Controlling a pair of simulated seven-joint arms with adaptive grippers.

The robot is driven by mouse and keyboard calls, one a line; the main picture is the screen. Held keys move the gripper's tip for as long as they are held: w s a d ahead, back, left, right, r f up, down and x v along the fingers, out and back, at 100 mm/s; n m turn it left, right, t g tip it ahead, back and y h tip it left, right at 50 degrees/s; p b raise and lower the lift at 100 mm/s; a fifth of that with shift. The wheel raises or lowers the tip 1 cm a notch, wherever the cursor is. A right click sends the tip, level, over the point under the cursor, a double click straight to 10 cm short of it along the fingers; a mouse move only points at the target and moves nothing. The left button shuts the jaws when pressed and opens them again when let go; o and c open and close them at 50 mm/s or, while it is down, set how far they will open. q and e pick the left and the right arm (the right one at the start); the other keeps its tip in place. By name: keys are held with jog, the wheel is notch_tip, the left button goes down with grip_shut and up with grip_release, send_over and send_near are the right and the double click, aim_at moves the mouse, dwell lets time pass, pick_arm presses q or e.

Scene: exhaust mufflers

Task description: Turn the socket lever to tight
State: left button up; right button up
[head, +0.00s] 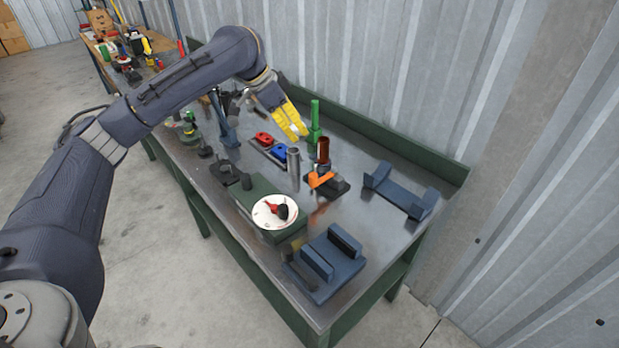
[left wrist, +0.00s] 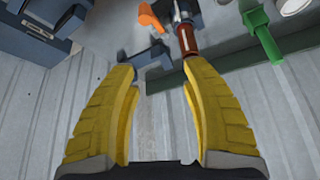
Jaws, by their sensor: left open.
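An orange lever (head: 320,181) sits on a dark socket base (head: 328,187) on the metal bench, with an upright reddish-brown pipe (head: 323,152) beside it. In the left wrist view the orange lever (left wrist: 150,17) shows beyond the fingertips, near the brown pipe (left wrist: 187,42). My left gripper (head: 301,132), with yellow fingers, is in the air behind and above the lever, apart from it. In the left wrist view its fingers (left wrist: 158,72) are spread with nothing between them. Lever markings are too small to read. My right gripper is not in view.
A green post (head: 314,122) and a grey tube (head: 293,169) stand near the socket. A white dial (head: 275,212) with a red and black pointer is in front. Blue cradles (head: 331,266) (head: 400,191) lie nearer and to the right. A corrugated wall stands behind the bench.

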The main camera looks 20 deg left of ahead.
aim_at(312, 175)
pick_arm(q)
jog(key=shift+g+y, duration=0.4)
jog(key=shift+g, duration=0.2)
jog(key=s+x, duration=0.1)
jog(key=x, duration=1.1)
jog(key=s+x, duration=0.1)
jog(key=x, duration=0.4)
jog(key=shift+s+a+f, duration=0.15)
jog(key=shift+s+f, duration=0.1)
jog(key=shift+f, duration=0.55)
grip_shut()
